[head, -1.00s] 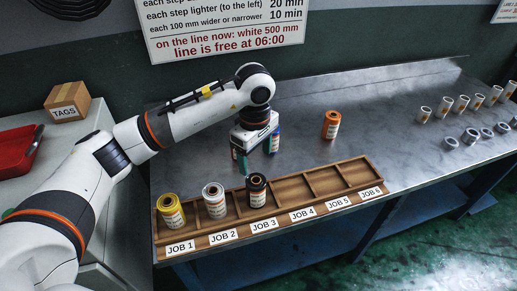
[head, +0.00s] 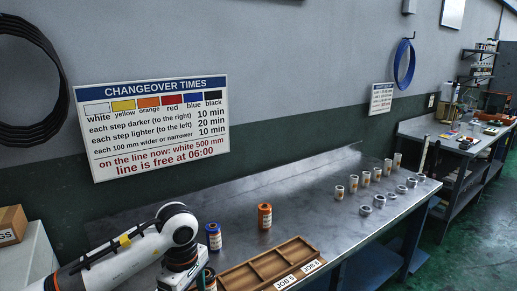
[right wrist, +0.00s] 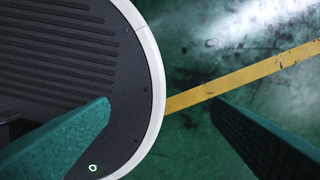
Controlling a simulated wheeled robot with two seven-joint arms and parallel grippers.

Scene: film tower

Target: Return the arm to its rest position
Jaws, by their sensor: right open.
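My left arm reaches in from the lower left in the head view, over the front of the metal table. The left gripper (head: 184,275) points down at the bottom edge, and its fingertips are not visible, so I cannot tell its opening. My right gripper (right wrist: 160,106) is open and empty in the right wrist view. Its two teal fingers are wide apart, above my dark round base and the green floor.
A blue roll (head: 213,236) and an orange roll (head: 264,217) stand on the metal table (head: 310,205) behind the tray. A dark roll (head: 209,279) is partly hidden beside the left gripper. Several white rolls and grey rings stand farther right. A box (head: 12,226) is at the left.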

